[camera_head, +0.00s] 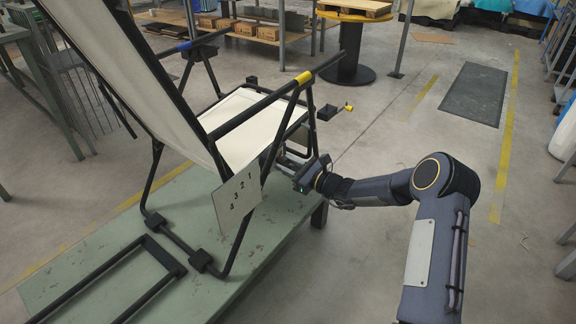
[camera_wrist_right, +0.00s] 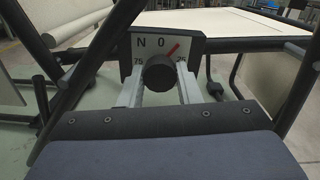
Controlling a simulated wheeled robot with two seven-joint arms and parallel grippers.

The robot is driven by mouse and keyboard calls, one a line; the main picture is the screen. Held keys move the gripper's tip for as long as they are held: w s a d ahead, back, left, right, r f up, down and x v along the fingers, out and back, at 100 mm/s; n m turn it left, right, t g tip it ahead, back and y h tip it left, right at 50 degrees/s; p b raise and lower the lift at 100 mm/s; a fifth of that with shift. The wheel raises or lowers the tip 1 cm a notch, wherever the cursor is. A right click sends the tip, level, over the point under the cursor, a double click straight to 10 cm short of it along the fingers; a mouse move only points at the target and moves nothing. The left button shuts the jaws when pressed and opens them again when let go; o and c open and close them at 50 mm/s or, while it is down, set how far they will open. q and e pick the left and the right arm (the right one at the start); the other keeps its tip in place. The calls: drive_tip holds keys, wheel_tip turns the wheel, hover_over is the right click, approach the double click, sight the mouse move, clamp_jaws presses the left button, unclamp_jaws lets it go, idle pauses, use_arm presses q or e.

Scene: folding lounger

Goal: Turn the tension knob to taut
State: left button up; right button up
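The folding lounger (camera_head: 245,130) has a black frame and a cream fabric seat, and stands on a green bench. In the right wrist view a round black tension knob (camera_wrist_right: 160,73) sits on a pale dial plate (camera_wrist_right: 188,50) marked N, 0, .75 and .25. A red pointer line slants up and right from the knob. In the head view the right gripper (camera_head: 287,158) is beside the seat frame; the knob is hidden there. My left gripper is out of view.
A plate with numbers 1 to 4 (camera_head: 238,196) hangs by the lounger's side. Frame tubes run close around the right gripper.

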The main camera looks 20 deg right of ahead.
drive_tip(key=c, duration=0.3)
drive_tip(key=m+p, duration=0.1)
drive_tip(key=m, duration=0.1)
drive_tip(key=m+p, duration=0.1)
drive_tip(key=p, duration=0.1)
drive_tip(key=shift+r+m, duration=0.2)
drive_tip(key=shift+m, duration=0.2)
drive_tip(key=m+p, duration=0.4)
drive_tip(key=m, duration=0.1)
drive_tip(key=shift+m, duration=0.3)
drive_tip(key=m+p, duration=0.2)
drive_tip(key=m, duration=0.3)
drive_tip(key=shift+f+p, duration=0.1)
drive_tip(key=shift+p, duration=0.3)
drive_tip(key=m+p, duration=0.1)
drive_tip(key=m, duration=0.4)
drive_tip(key=shift+f, duration=0.1)
